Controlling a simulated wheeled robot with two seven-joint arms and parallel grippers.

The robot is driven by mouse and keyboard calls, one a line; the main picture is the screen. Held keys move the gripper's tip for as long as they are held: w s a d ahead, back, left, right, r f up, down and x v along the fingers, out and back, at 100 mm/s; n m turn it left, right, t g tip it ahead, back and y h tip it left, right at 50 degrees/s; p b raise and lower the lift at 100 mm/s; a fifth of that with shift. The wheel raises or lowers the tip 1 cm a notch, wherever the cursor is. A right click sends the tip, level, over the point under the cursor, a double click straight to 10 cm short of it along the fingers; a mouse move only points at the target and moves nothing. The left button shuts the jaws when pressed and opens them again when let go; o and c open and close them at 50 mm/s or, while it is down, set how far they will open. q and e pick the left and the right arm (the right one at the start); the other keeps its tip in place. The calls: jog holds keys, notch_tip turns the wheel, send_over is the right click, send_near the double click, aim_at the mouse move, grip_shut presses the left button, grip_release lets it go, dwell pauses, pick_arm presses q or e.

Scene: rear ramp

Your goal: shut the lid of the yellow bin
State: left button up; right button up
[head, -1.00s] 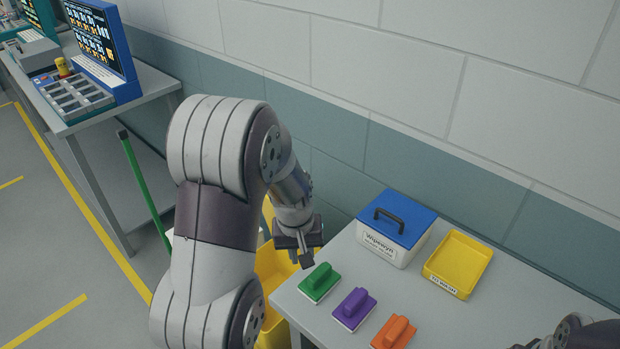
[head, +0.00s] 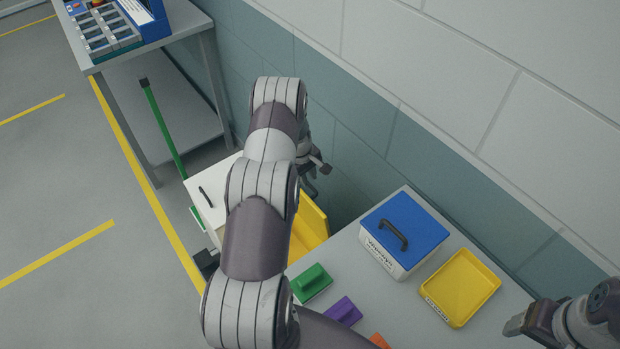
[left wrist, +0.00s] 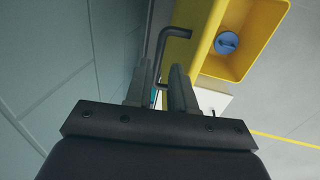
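The yellow bin (head: 306,240) stands beyond the left end of the grey table, partly hidden by my left arm. Its yellow lid (head: 313,212) stands raised on the wall side. In the left wrist view the open bin (left wrist: 246,62) shows a round blue thing (left wrist: 227,43) inside. A dark bent handle (left wrist: 174,33) juts from the yellow lid's edge. My left gripper (head: 319,178) is on the wall side of the lid. Its fingers (left wrist: 163,82) are apart, with the handle's bar between them; contact is unclear. My right gripper (head: 520,318) is over the table's right side, its fingers unclear.
A white box (head: 209,184) and a green pole (head: 167,135) stand left of the bin. The wall (head: 350,140) is close behind.

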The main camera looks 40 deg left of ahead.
aim_at(311, 186)
pick_arm(q)
jog(key=f, duration=0.3)
jog(key=shift+w+d, duration=0.2)
jog(key=shift+d, duration=0.1)
jog(key=shift+w+a+f, duration=0.1)
jog(key=shift+f, duration=0.3)
grip_shut()
